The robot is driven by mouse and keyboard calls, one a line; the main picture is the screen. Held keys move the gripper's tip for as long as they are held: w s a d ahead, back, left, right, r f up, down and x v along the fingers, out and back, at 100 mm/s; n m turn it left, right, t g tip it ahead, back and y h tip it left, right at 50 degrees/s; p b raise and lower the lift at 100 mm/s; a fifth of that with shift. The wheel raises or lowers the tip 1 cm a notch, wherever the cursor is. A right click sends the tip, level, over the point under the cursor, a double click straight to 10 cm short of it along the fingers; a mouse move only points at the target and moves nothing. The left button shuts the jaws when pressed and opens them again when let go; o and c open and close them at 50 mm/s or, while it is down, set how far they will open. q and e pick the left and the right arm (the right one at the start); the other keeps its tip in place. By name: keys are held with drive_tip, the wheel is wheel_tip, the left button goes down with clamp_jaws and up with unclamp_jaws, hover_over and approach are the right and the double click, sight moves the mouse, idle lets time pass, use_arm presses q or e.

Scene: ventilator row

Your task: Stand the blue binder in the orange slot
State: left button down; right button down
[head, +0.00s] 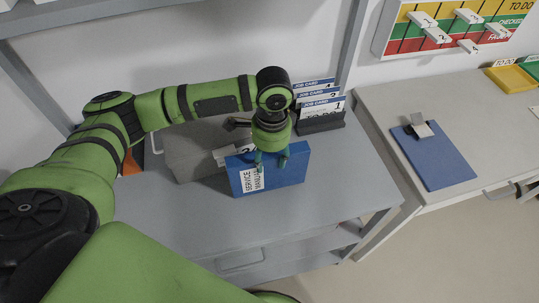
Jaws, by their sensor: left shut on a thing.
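The blue binder (290,172) is upright on or just above the grey bench top, its white "SERVICE MANUAL" label at its left. My left gripper (271,164) comes down from above and is shut on the binder's top edge. I cannot tell whether the binder's base touches the bench. A small orange piece (131,163) shows behind my left arm, left of the grey box; most of it is hidden, and I cannot tell if it is the orange slot. My right gripper is not in view.
A grey box (190,153) stands just behind and left of the binder. A dark rack (322,125) of job cards stands behind right. The front of the bench top (190,230) is clear. A blue clipboard (440,158) lies on the right table, near a yellow tray (510,78).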

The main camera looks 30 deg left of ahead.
use_arm(q)
drive_tip(key=c, duration=0.7)
unclamp_jaws()
drive_tip(key=shift+f, duration=0.1)
drive_tip(key=shift+o, duration=0.8)
